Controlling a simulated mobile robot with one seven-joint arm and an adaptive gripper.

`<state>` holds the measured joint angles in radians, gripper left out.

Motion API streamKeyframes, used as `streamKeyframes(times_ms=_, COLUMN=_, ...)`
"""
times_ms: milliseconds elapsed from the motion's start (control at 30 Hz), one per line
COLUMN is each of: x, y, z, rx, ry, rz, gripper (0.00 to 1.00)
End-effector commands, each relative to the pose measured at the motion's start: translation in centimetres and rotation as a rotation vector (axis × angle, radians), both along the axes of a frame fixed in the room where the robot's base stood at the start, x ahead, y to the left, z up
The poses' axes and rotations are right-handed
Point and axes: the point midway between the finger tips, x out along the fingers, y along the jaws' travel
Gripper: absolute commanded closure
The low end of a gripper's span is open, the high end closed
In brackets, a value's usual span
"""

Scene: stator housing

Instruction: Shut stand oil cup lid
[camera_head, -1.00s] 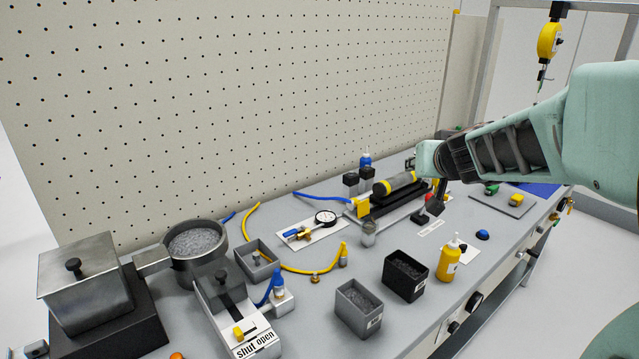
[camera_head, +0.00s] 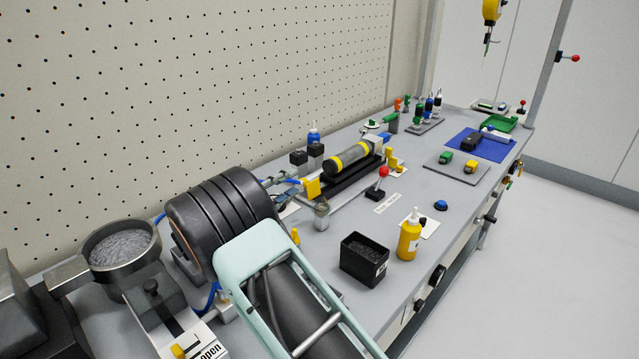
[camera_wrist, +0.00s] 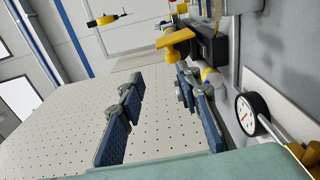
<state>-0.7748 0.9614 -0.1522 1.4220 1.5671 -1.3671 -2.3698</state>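A stand with a grey, yellow-banded cylinder (camera_head: 350,162) in a black cradle sits mid-bench in the head view. A small greyish cup (camera_head: 321,216) stands at its near left corner; I take it for the oil cup, but its lid is too small to read. My gripper (camera_wrist: 160,88) is open and empty in the wrist view, its two blue-padded fingers well apart. Beyond the fingers, a yellow bracket (camera_wrist: 175,44) shows at the top.
A black bin (camera_head: 364,260) and a yellow bottle (camera_head: 409,238) stand in front of the stand. A red-knobbed lever (camera_head: 381,178) rises beside it. A round gauge (camera_wrist: 249,115) is at right in the wrist view. The pegboard (camera_head: 200,90) closes the back.

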Motion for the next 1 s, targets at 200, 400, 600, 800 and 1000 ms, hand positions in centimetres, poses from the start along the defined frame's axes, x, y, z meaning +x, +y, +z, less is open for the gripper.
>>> streamKeyframes(times_ms=200, x=-1.6, y=1.1, z=-2.2, rx=-0.078, ry=0.045, rz=-0.04, gripper=0.68)
streamKeyframes(times_ms=400, x=0.0, y=-0.7, z=-2.3, rx=-0.082, ry=0.048, rz=-0.044, gripper=0.68)
streamKeyframes(times_ms=600, x=2.3, y=-2.8, z=-2.3, rx=-0.081, ry=0.047, rz=-0.042, gripper=0.68)
streamKeyframes(times_ms=800, x=3.3, y=-3.9, z=-2.3, rx=-0.08, ry=0.047, rz=-0.041, gripper=0.68)
streamKeyframes(times_ms=1000, x=3.4, y=-3.9, z=-2.3, rx=-0.079, ry=0.047, rz=-0.04, gripper=0.68)
